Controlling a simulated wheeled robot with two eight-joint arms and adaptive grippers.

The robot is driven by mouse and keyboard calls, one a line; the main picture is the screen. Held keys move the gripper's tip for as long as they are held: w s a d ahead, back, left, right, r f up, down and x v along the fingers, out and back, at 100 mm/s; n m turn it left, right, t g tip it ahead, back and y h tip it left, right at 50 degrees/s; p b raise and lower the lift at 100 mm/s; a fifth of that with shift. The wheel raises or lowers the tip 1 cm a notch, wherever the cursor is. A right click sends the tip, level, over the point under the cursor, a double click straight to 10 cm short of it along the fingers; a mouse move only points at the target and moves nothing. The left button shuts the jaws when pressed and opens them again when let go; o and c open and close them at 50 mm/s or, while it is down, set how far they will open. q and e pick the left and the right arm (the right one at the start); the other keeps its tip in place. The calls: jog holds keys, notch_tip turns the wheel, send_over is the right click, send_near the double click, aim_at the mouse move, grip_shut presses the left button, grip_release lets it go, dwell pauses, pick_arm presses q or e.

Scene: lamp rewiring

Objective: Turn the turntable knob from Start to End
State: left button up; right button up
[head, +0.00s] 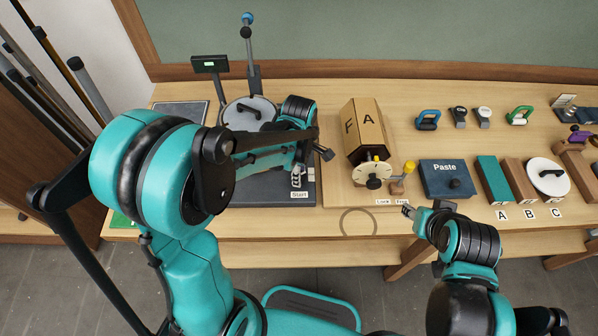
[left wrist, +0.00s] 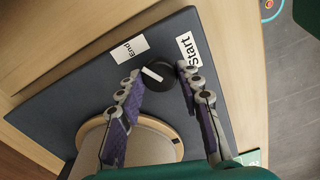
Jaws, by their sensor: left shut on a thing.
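In the left wrist view the black turntable knob (left wrist: 158,77) sits on a dark base plate (left wrist: 70,80), with a short slanting white mark on its left part. The white End label (left wrist: 129,49) is up and left of it, and the white Start label (left wrist: 188,47) is up and right. My left gripper (left wrist: 162,74) is shut on the knob, one finger on each side. In the head view my left gripper (head: 298,178) hides the knob, just above the Start label (head: 299,195). My right gripper (head: 408,211) is at the table's front edge, its jaw state unclear.
A pale round disc (head: 243,121) sits on the base, beside an upright lever (head: 250,50) and a small display (head: 210,64). To the right stand a wooden lettered drum (head: 364,130), a blue Paste box (head: 446,180) and coloured blocks (head: 493,178). The table front between my arms is mostly clear.

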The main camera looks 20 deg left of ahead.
pick_arm(q)
jog(key=o, duration=1.2)
jog(key=shift+c, duration=0.2)
notch_tip(320, 180, up, 12)
jog(key=s+a+f+m+t+b, duration=0.2)
jog(key=s+m, duration=0.3)
jog(key=m, duration=0.4)
jog(key=s+a+f+m+t+b, duration=0.2)
jog(key=s+m+t, duration=0.3)
jog(key=m, duration=0.4)
jog(key=shift+s+a+f, duration=0.15)
jog(key=shift+s+a, duration=0.15)
